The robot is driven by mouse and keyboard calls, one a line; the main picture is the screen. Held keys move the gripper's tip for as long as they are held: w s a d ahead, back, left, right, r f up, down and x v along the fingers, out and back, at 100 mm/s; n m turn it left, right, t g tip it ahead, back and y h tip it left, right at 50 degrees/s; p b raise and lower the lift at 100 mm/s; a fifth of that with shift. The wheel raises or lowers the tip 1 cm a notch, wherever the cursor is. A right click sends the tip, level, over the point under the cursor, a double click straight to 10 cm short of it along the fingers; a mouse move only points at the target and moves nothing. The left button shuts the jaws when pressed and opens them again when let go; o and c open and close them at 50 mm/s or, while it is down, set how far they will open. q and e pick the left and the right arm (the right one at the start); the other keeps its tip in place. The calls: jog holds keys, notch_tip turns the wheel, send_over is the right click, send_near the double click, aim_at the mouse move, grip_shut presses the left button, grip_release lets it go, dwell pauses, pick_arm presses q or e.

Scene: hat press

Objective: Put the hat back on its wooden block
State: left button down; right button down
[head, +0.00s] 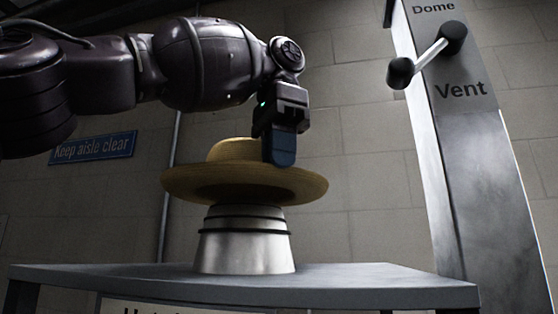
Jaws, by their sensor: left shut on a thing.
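A straw-coloured hat (222,184) with a round crown and wide brim is in the middle of the head view. It is nearly level, directly over a tapered stand (247,252) that looks like silver metal with dark bands, not wood. The brim hides the top of the stand, so I cannot tell whether the hat rests on it or hangs just above. My left gripper (281,158) comes down from above and is shut on the hat at the right side of its crown. The blue fingertip overlaps the brim. My right gripper is not in view.
The stand is on a grey tabletop (370,284) with free room on both sides. A tall metal column (472,150) marked "Vent" and "Dome", with a lever (428,58), rises at the right. A blue sign (93,147) hangs on the block wall.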

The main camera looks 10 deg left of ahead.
pick_arm(q)
jog(key=shift+s, duration=0.15)
jog(key=s+d+m, duration=0.1)
jog(key=s+d, duration=0.3)
jog(key=s, duration=0.7)
jog(key=s+d, duration=0.5)
jog(key=s, duration=0.5)
jog(key=shift+s+d+r+m, duration=0.3)
jog(key=shift+s+r+m, duration=0.1)
dwell(1.4)
jog(key=shift+s, duration=0.1)
dwell(0.4)
